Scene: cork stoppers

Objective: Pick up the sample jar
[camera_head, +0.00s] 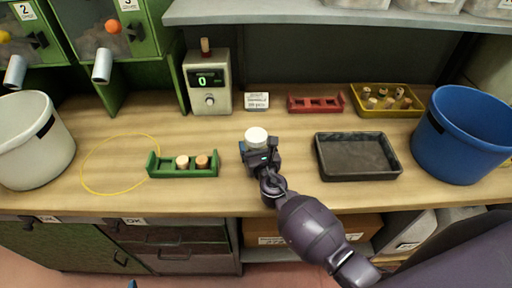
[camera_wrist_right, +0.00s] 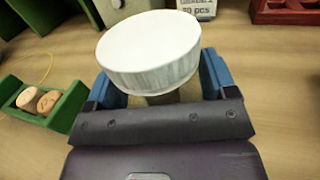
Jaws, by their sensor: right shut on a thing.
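The sample jar (camera_head: 256,137) has a round white lid and stands out from the top of my right gripper (camera_head: 260,156) in the head view. In the right wrist view the jar (camera_wrist_right: 150,55) sits between the two blue fingers of my right gripper (camera_wrist_right: 160,88). The gripper is shut on it, and its lower part is mostly hidden by the gripper. I cannot tell whether the jar's base touches the bench. My left gripper is not clearly in view.
A green rack (camera_head: 183,171) with two corks is to the left. A black tray (camera_head: 357,177) and blue bin (camera_head: 462,140) are to the right. A grey device (camera_head: 208,82), red rack (camera_head: 315,104) and yellow tray (camera_head: 388,113) stand behind. A white bucket (camera_head: 32,145) is far left.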

